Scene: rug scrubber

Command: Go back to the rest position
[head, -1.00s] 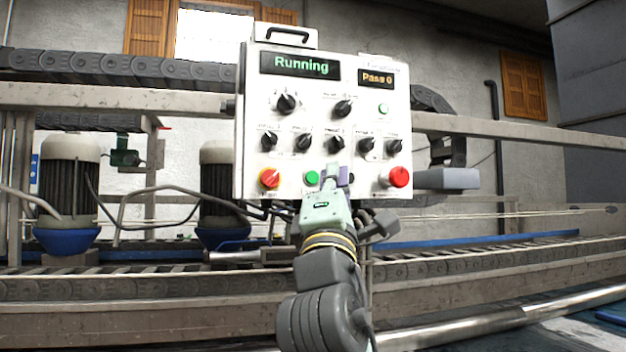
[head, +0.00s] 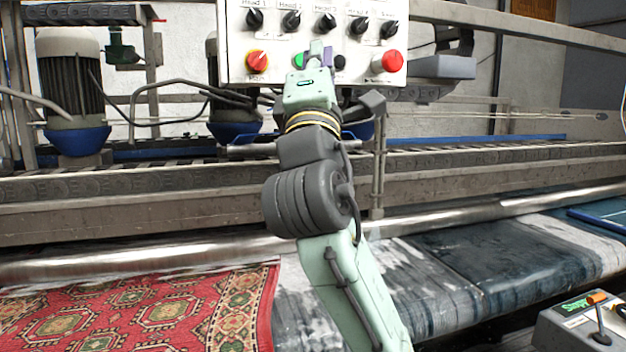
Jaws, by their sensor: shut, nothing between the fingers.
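My gripper (head: 318,52) is in the upper middle of the head view, in front of the lower edge of the white control panel (head: 235,60). Its fingers are shut with nothing seen between them. They overlap the panel near the green button (head: 299,60), which is partly hidden. I cannot tell whether they touch the panel. A red-and-yellow knob (head: 257,61) is to the left, and a red button (head: 391,61) is to the right. A row of black knobs runs above. The panel's top, with its displays, is out of view.
A red patterned rug (head: 150,310) lies at the lower left below a metal roller (head: 130,262). A wet dark belt (head: 480,260) is at the right. A grey control box (head: 580,330) with a lever stands at the lower right. Brush motors (head: 72,85) are at the left.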

